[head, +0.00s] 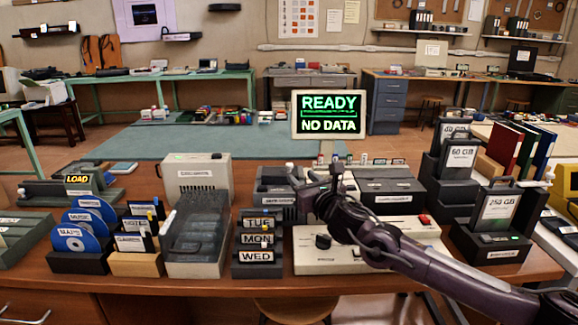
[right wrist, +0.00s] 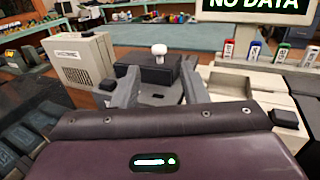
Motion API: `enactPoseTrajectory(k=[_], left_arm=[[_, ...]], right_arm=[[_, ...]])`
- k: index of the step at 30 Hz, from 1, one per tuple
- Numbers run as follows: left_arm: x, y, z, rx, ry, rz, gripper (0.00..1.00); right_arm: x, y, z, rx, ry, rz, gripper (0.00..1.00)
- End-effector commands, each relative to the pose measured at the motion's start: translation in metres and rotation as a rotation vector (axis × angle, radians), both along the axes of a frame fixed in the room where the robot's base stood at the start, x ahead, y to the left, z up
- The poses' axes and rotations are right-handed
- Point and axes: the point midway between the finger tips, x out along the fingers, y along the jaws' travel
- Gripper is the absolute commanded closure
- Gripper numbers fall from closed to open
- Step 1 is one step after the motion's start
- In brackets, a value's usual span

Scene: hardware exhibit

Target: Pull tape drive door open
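A dark grey unit with a pale front label (head: 274,187), which looks like the tape drive, stands near the middle of the desk, partly behind my right arm. In the right wrist view its dark top (right wrist: 148,75) carries a white knob (right wrist: 158,50). I cannot clearly tell whether its door is open or shut. My right gripper (head: 325,170) is at the unit's right side in the head view. In the right wrist view its two grey fingers (right wrist: 159,78) are apart, with the dark top and knob seen beyond and between them. Nothing is held. My left gripper is not in view.
A beige box (head: 197,174) stands to the left, and a day rack (head: 257,244) in front. A beige console with a red button (head: 310,255) lies under my right arm. A READY / NO DATA screen (head: 331,114) stands behind. Cartridge stands (head: 492,215) crowd the right.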

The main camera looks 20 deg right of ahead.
Motion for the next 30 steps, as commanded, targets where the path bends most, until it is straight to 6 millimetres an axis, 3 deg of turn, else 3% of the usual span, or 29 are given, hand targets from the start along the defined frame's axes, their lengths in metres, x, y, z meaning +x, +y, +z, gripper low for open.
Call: enactPoseTrajectory(k=[12, 25, 30], left_arm=[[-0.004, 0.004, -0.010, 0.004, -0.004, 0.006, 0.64], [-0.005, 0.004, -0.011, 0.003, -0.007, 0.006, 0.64], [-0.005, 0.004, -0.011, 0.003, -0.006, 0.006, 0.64]], right_arm=[[0.058, 0.007, 0.001, 0.004, -0.001, 0.000, 0.60], [0.067, 0.009, 0.000, 0.003, 0.000, 0.001, 0.60], [0.067, 0.008, 0.000, 0.003, 0.000, 0.001, 0.81]])
